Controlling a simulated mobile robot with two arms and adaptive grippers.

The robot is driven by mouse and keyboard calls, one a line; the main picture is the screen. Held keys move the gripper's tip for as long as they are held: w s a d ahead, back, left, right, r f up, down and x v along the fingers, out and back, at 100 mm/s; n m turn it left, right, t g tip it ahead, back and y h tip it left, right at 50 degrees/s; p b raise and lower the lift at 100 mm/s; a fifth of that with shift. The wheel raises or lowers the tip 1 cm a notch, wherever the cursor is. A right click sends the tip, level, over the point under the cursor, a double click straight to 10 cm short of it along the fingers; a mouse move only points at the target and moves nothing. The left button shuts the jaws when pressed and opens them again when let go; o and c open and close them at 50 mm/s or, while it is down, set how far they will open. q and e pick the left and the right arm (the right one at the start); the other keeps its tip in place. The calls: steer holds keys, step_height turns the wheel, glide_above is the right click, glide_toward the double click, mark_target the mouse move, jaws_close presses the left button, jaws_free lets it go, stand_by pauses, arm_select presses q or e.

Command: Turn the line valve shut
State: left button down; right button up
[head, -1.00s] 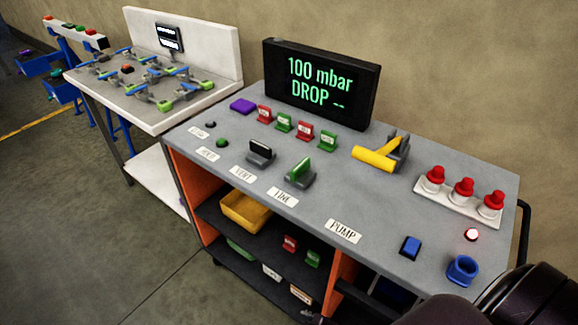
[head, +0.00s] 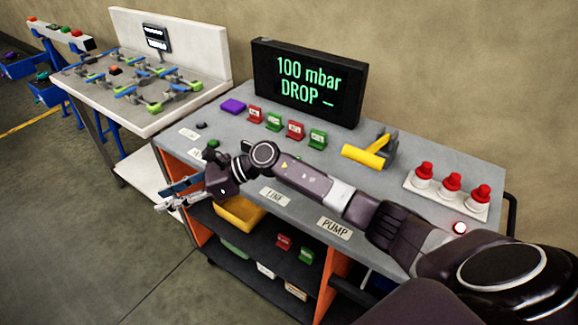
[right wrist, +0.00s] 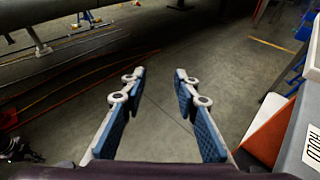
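The LINE label (head: 274,197) is on the grey top of the test cart (head: 385,230). The line valve behind it is hidden by my right arm in the head view. My right gripper (head: 178,194) hangs out past the cart's front left edge. In the right wrist view the right gripper (right wrist: 160,95) is open and empty, its blue-padded fingers pointing over bare floor. It is apart from the valve. My left gripper is not in view.
A black display (head: 308,82) reads 100 mbar DROP. A yellow-handled part (head: 365,155) and red buttons (head: 452,185) stand on the top. A white workbench (head: 140,110) is at left. A yellow bin (head: 240,212) sits on the shelf below.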

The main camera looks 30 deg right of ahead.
steer(key=s+d+r+n+g+h, duration=0.1)
steer(key=d+n+h, duration=0.2)
steer(key=d, duration=0.7)
steer(key=s+d+r+n+g+h, duration=0.1)
steer(key=d+h, duration=0.4)
steer(key=d, duration=0.6)
steer(key=s+d+r+n+g+h, duration=0.1)
steer(key=d+n+g+h, duration=0.2)
steer(key=d, duration=0.8)
steer(key=shift+d+r+n+h, duration=0.1)
steer(key=shift+r+n+h, duration=0.15)
steer(key=shift+n+h, duration=0.85)
steer(key=shift+s+d+f+p, duration=0.1)
steer(key=shift+d+f+p, duration=0.15)
steer(key=shift+p, duration=0.1)
step_height(320, 180, down, 6)
steer(key=shift+a+f+p, duration=0.1)
steer(key=shift+a+p, duration=0.05)
steer(key=shift+p, duration=0.8)
steer(key=shift+f, duration=0.45)
steer(key=shift+c, duration=0.5)
jaws_close()
